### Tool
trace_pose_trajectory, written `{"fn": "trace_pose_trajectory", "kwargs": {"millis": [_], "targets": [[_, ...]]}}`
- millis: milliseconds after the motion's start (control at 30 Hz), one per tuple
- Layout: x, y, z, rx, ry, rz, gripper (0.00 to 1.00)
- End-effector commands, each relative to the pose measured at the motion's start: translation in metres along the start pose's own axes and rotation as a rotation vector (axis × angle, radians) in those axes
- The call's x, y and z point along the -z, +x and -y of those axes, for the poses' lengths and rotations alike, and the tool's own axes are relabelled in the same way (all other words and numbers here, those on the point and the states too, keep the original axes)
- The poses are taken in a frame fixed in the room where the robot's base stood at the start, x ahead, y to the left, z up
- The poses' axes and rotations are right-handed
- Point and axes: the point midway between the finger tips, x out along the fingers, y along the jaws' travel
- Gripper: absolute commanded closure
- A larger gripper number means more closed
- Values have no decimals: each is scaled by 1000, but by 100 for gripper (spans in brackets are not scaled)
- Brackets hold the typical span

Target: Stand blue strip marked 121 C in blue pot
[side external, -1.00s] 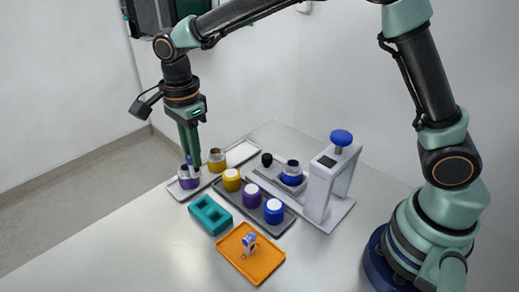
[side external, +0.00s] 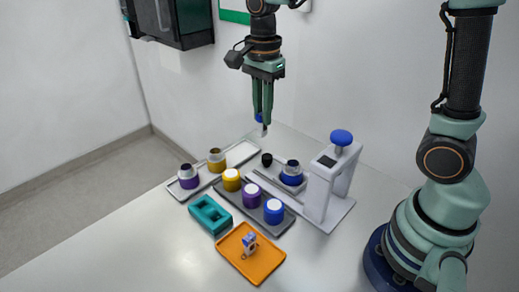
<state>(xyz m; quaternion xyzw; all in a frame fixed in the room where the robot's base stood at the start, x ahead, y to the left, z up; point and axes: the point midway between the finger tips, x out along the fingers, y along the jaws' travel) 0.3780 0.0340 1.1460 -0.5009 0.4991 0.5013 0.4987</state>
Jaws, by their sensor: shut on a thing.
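My gripper (side external: 263,117) is shut on a small strip (side external: 264,129), blue at the top and pale lower down. It holds the strip roughly upright, high above the back of the table. Its marking is too small to read. The blue pot (side external: 291,179) stands open-topped on the light base beside the white press, below and to the right of the gripper. The strip and the pot are well apart.
A white press (side external: 320,190) with a blue knob stands right of the blue pot. Open purple (side external: 188,182) and yellow (side external: 217,166) pots stand left. White-topped pieces sit on a dark tray (side external: 227,196). A teal block (side external: 210,215) and orange tray (side external: 268,264) lie in front.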

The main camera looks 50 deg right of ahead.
Motion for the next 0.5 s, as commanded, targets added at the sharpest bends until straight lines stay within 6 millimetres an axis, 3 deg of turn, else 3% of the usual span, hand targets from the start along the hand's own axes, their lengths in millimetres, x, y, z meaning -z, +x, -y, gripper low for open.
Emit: {"fn": "trace_pose_trajectory", "kwargs": {"millis": [33, 200, 500], "targets": [[16, 4, -10, 0, 8, 0, 100], [47, 18, -36, 1, 4, 0, 100], [60, 30, -52, -2, -1, 0, 100]]}}
